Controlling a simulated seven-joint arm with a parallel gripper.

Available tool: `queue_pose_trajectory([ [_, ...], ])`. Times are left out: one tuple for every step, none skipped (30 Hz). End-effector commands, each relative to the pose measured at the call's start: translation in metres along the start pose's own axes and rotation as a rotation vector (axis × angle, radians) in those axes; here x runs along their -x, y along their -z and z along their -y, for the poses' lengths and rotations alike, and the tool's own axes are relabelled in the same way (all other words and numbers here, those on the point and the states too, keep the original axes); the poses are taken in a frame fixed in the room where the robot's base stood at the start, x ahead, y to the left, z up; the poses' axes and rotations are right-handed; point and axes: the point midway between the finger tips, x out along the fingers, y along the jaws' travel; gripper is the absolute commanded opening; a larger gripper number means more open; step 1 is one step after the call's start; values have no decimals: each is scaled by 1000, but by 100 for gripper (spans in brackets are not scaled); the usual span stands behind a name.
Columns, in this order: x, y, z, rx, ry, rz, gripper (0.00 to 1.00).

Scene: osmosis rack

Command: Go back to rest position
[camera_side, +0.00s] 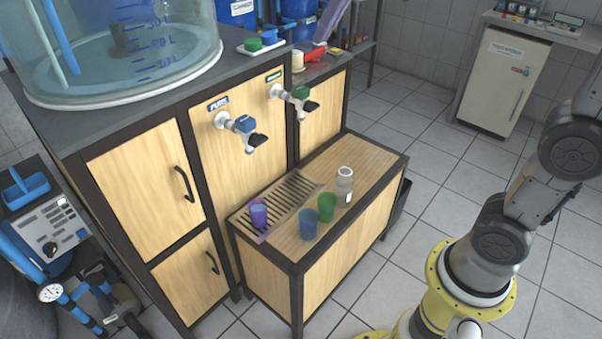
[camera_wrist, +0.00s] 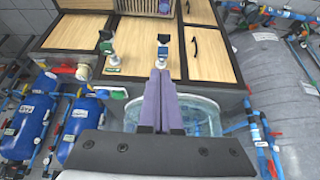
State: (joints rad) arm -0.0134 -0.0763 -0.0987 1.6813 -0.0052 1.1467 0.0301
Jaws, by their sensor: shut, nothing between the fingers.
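My gripper (camera_wrist: 160,76) shows in the wrist view with its two long purple fingers together and nothing between them. It is apart from the cabinet front and the cups. In the side view a purple shape (camera_side: 331,19) at the top edge looks like its fingers, but most of the hand is out of frame. A purple cup (camera_side: 258,213) stands on the drain grate (camera_side: 290,190).
A large clear tank (camera_side: 130,50) stands on the cabinet top. Blue tanks (camera_wrist: 80,125) and pipes surround it in the wrist view.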

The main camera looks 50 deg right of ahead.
Motion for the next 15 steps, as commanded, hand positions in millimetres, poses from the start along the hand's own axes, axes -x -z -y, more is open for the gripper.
queue_pose_trajectory([
  [11, -21, -1, -1, 0, -13, 0],
  [15, -32, -2, 0, 0, -20, 0],
  [20, -48, -2, 0, 0, -29, 0],
  [22, -60, -3, 0, 0, -33, 0],
  [24, -73, -4, 0, -1, -37, 0],
  [25, -90, -4, 0, -1, -45, 0],
  [26, -103, -5, 0, -1, -47, 0],
  [25, -116, -5, 1, -1, -51, 0],
  [24, -134, -6, 1, -1, -56, 0],
  [21, -148, -6, 2, -1, -56, 0],
  [18, -161, -6, 2, -2, -59, 0],
  [13, -179, -7, 3, -2, -57, 0],
  [9, -192, -7, 3, -2, -56, 0],
  [4, -204, -8, 4, -2, -53, 0],
  [-3, -219, -8, 5, -2, -47, 0],
])
